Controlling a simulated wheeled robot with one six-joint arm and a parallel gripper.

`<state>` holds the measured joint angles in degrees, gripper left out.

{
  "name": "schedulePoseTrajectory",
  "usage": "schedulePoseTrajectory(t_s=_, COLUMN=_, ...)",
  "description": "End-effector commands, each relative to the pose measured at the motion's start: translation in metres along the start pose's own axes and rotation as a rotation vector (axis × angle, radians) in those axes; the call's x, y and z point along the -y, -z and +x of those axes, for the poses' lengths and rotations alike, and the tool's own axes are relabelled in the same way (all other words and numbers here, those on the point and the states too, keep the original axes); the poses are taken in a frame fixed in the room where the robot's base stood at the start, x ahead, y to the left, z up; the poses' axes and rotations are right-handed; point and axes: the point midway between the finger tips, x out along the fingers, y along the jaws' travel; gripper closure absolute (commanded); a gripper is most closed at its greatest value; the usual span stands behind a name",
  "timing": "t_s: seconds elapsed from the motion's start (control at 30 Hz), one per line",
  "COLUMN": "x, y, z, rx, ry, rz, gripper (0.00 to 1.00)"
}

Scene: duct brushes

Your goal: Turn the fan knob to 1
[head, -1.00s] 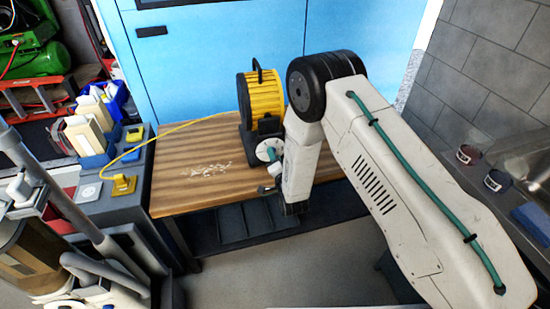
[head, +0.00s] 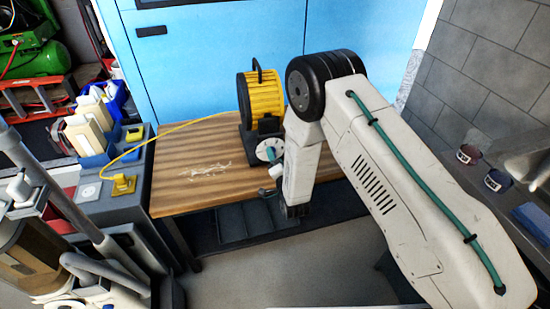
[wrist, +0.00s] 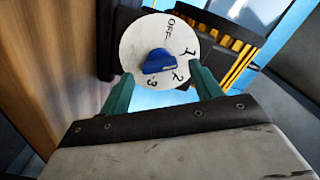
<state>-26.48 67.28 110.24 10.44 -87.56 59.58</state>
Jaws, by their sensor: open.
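The yellow-and-black fan (head: 262,98) stands at the back right of the wooden table. Its white round dial (head: 268,148) faces the front, partly behind my arm. In the wrist view the dial (wrist: 135,45) is marked OFF, 1, 2 and 3, with a blue knob (wrist: 158,62) at its middle. The knob's bar lies roughly across the picture, its right end near the 1 and 2 side; I cannot tell its exact setting. My gripper (wrist: 160,72) is open, its teal fingers apart on either side of the dial's lower part. The knob lies between them in the picture; no touch is visible.
The wooden table (head: 180,185) has a white patch of debris on it. A yellow cord (head: 185,125) runs from the fan to a yellow plug (head: 122,184) on the grey cabinet at left. The blue wall is close behind the fan.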

Motion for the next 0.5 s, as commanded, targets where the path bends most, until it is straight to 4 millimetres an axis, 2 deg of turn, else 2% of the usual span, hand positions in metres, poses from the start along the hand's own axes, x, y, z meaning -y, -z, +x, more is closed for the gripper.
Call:
schedulePoseTrajectory(t_s=0.3, x=0.0, y=-0.001, z=-0.053, rx=0.002, ry=-0.001, rz=-0.001, gripper=0.36)
schedulePoseTrajectory(t_s=0.5, x=0.0, y=0.0, z=-0.066, rx=0.0, ry=0.0, rz=0.0, gripper=0.36)
